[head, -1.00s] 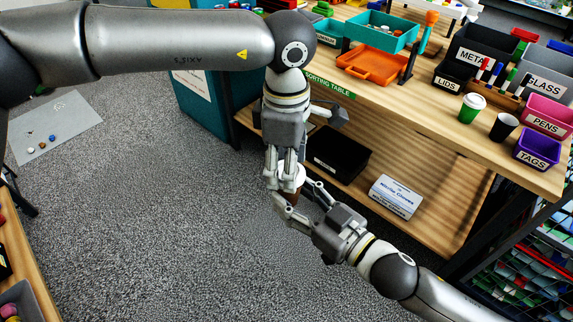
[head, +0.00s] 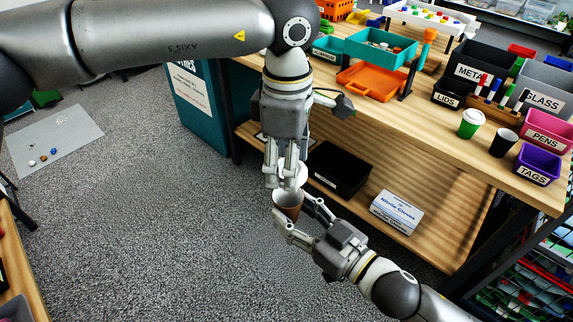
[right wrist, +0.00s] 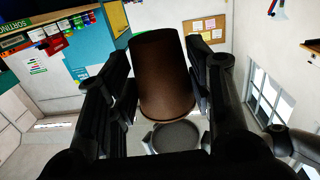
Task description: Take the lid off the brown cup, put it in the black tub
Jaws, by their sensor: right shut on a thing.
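The brown cup (head: 288,208) is upright and its open mouth shows in the head view. My right gripper (head: 296,219) is shut on its sides. In the right wrist view the brown cup (right wrist: 163,80) stands between the fingers, and the lid (right wrist: 175,136) is a round disc apart from its rim. My left gripper (head: 285,181) points down just above the cup, shut on the white lid (head: 301,176), which its fingers partly hide. A small black tub labelled LIDS (head: 446,98) stands on the sorting table at the right.
The wooden sorting table (head: 385,112) carries a black METAL bin (head: 474,70), a green cup with a white lid (head: 470,124), a dark cup (head: 503,143) and a purple TAGS bin (head: 537,166). A black box (head: 338,170) and a glove box (head: 397,212) are on the lower shelf.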

